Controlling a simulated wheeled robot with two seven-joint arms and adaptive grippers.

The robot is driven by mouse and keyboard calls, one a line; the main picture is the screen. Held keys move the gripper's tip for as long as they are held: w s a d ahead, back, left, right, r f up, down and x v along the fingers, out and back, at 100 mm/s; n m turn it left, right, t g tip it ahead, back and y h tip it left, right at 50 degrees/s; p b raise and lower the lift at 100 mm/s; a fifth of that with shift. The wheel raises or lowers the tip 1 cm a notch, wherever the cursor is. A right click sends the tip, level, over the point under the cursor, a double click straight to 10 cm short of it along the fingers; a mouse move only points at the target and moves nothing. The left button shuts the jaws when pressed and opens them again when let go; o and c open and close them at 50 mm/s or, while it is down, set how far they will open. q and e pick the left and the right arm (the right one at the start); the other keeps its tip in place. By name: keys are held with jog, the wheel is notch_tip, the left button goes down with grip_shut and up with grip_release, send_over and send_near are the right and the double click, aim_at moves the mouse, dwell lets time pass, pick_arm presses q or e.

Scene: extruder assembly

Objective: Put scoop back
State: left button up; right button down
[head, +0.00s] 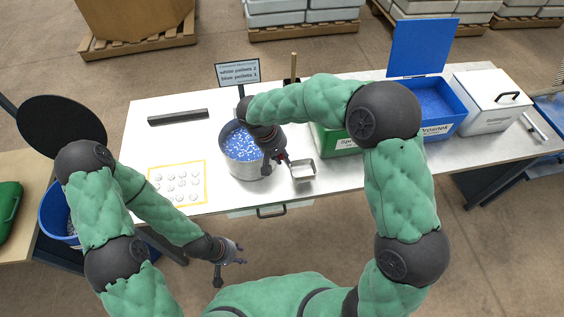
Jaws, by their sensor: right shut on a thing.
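A metal scoop (303,170) with a square bowl is held by my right gripper (281,158), which is shut on it just right of the pot. The scoop's bowl is above the table's front part, beside the green box (336,146); I cannot tell how high. My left gripper (233,252) is empty in front of the table, below its front edge, with its fingers apart. A metal pot (246,170) holds blue and white pellets. My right forearm hides part of the pot's right side and the green box.
A blue bin (435,103) of blue pellets with its lid raised and a white lidded box (487,98) stand at the right. A sign (238,72) stands behind the pot. A dark bar (178,117) and a yellow-framed sheet (177,183) with round pieces lie at the left.

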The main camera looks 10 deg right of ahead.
jog(key=shift+w+f+b, duration=0.15)
jog(key=shift+f+b, duration=0.2)
jog(key=shift+f, duration=0.6)
jog(key=shift+w+f+b, duration=0.15)
jog(key=shift+f+b, duration=0.2)
jog(key=shift+f, duration=0.55)
jog(key=shift+f, duration=0.15)
jog(key=c, duration=1.2)
grip_release()
jog(key=shift+o, duration=0.2)
jog(key=p+v, duration=0.3)
jog(key=v, duration=0.9)
jog(key=shift+p, duration=0.3)
jog(key=shift+s, duration=0.1)
